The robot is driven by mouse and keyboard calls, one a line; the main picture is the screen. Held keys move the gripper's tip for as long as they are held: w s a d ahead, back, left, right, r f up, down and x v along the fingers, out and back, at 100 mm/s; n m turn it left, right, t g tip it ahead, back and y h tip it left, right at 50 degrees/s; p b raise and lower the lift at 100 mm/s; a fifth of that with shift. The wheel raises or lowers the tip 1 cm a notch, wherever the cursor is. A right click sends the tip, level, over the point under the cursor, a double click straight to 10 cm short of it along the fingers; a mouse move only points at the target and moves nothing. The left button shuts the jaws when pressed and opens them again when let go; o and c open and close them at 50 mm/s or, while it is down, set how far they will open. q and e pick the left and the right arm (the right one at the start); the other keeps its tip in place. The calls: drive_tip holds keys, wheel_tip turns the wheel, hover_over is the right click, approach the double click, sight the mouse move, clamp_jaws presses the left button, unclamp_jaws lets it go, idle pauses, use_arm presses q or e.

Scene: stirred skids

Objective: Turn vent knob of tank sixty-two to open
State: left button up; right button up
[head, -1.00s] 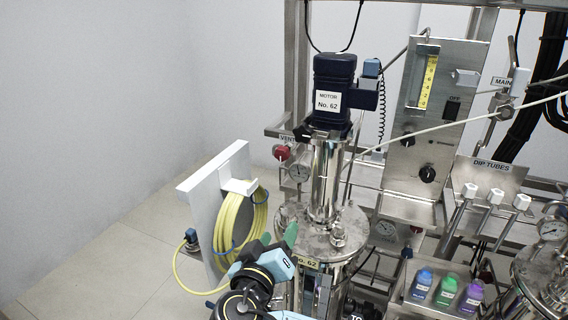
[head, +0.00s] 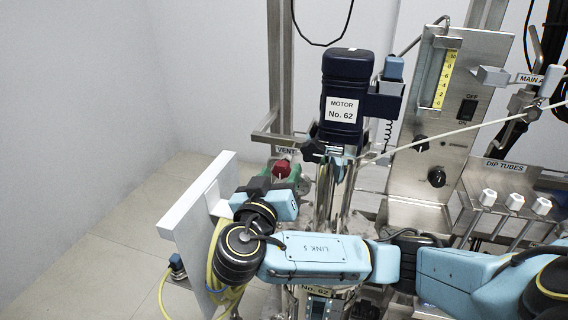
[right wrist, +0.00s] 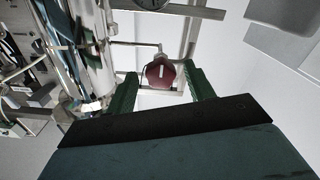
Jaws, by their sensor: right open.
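The red vent knob (head: 281,168) sits below the VENT label (head: 287,150), left of the tank sixty-two motor (head: 345,95). It also shows in the right wrist view (right wrist: 160,73) with a pale mark on its face. My right gripper (head: 284,182) is open and stands right at the knob. In the right wrist view its green fingers (right wrist: 160,85) lie to either side of the knob, with gaps, and I cannot tell how deep the knob is between them. My right arm hides much of the tank and the gauge under the knob. My left gripper is not in view.
A white hose rack (head: 197,225) with a coiled yellow hose stands left of my arm. The control panel (head: 455,110) and the dip tubes (head: 514,201) are at the right. A steel post (head: 280,70) rises behind the knob. The floor at left is clear.

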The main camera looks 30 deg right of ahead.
sight(280, 173)
drive_tip(key=x, duration=0.3)
drive_tip(key=shift+w+d, duration=0.15)
drive_tip(key=shift+d, duration=0.05)
drive_tip(key=shift+w+d, duration=0.15)
drive_tip(key=shift+c, duration=0.3)
drive_tip(key=c, duration=0.9)
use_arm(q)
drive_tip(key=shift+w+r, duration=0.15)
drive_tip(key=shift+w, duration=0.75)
